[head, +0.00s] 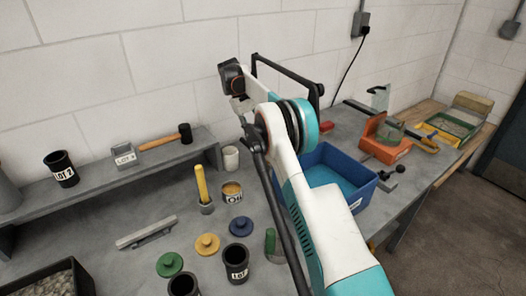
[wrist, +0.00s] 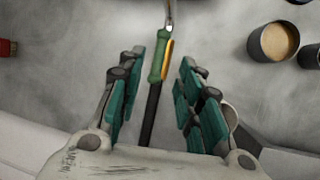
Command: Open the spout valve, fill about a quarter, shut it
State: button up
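My gripper (wrist: 177,72) is open in the wrist view, its teal fingers spread to either side of a green and yellow handle (wrist: 159,60). The handle has a metal shaft at its top end and a dark rod below. No finger visibly touches it. I cannot tell whether it belongs to the spout valve. In the head view my gripper (head: 243,106) hangs above the back of the bench, small and partly covered by my arm. A blue tub (head: 362,189) with a blue inside stands right of my arm. No spout or stream is clearly visible.
A black frame (head: 290,72) rises behind my arm. A tan-filled can (head: 232,192) stands on the bench; one also shows in the wrist view (wrist: 274,42). Dark cups (head: 236,262) stand at the front. A hammer (head: 170,139) lies on the shelf.

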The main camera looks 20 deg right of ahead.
jog(key=b+x, duration=0.1)
jog(key=x, duration=0.6)
jog(key=shift+b, duration=0.3)
jog(key=shift+c, duration=0.6)
grip_shut()
